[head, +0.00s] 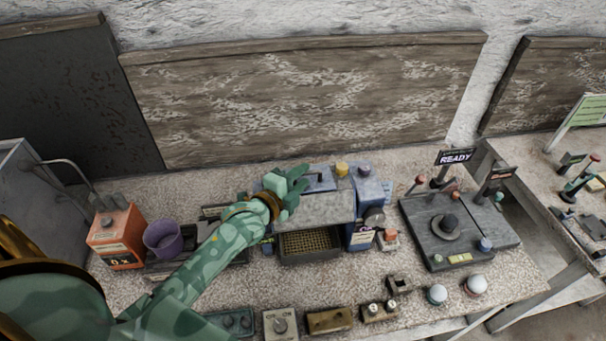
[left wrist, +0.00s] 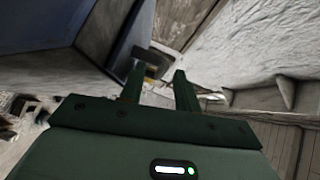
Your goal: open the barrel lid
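A blue-grey machine (head: 312,211) stands in the middle of the bench, with a pale sloped front and a mesh tray (head: 309,243) below. I take it for the barrel unit, but cannot tell for sure which panel is the lid. A blue panel (head: 319,181) with a small dark handle lies on its top. My left gripper (head: 297,178) is at the top left of the machine, beside this panel. In the left wrist view its two fingers (left wrist: 159,85) are apart, with a dark block (left wrist: 150,60) just beyond them. I cannot tell whether they touch it. My right gripper is not in view.
An orange box (head: 117,236) and a purple cup (head: 163,239) stand at the left. A dark plate with a black knob (head: 450,222) lies at the right, by a READY sign (head: 455,157). Several small control boxes line the front edge. A wooden board (head: 300,95) rises behind.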

